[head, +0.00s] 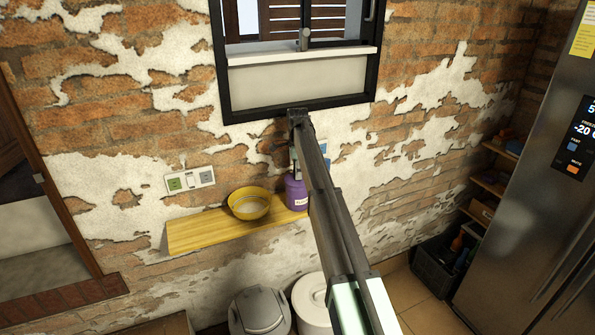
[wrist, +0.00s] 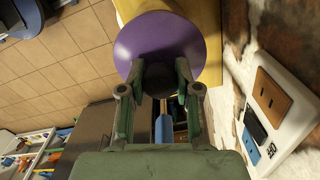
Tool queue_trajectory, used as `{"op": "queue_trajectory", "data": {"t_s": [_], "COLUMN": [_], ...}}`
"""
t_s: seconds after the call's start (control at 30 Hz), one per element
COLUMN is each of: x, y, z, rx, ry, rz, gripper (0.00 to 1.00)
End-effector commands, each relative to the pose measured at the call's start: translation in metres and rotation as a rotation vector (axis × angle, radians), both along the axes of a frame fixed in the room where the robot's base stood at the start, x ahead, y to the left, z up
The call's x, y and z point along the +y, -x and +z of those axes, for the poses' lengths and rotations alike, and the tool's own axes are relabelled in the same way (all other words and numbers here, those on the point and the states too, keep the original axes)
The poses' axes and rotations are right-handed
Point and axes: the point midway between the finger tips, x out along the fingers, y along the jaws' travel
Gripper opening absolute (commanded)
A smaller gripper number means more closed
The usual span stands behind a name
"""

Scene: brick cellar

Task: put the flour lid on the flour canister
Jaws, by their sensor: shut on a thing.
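The purple flour canister (head: 296,193) stands at the right end of the wooden wall shelf, with a white label on its front. My arm partly covers it in the head view. My gripper (wrist: 160,74) is shut on the dark knob of the round purple flour lid (wrist: 160,38); it also shows at the canister's top in the head view (head: 292,176). The lid hides whatever lies beneath it in the wrist view. I cannot tell whether the lid touches the canister's rim or sits just above it.
A yellow bowl (head: 249,203) stands left of the canister on the shelf (head: 200,232). A wall socket plate (wrist: 268,110) is close to the gripper's right in the wrist view. A window (head: 300,75) is above; bins (head: 259,312) stand below; a fridge (head: 535,180) stands at right.

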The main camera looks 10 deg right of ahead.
Motion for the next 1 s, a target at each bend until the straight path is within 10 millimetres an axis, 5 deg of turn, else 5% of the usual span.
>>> {"op": "queue_trajectory", "data": {"t_s": [0.07,0.1,0.17,0.57,0.77,1.0], "x": [0.0,0.0,0.0,0.0,0.0,0.0], "y": [0.0,0.0,0.0,0.0,-0.002,-0.002], "z": [0.0,0.0,0.0,0.005,0.027,0.075], "rx": [-0.001,0.0,0.0,-0.001,-0.003,-0.003], "ry": [0.0,0.0,0.0,0.0,0.0,0.0], "rz": [0.0,0.0,0.0,0.0,0.0,0.0], "gripper": [0.0,0.39,0.57,0.57,0.57,0.57]}}
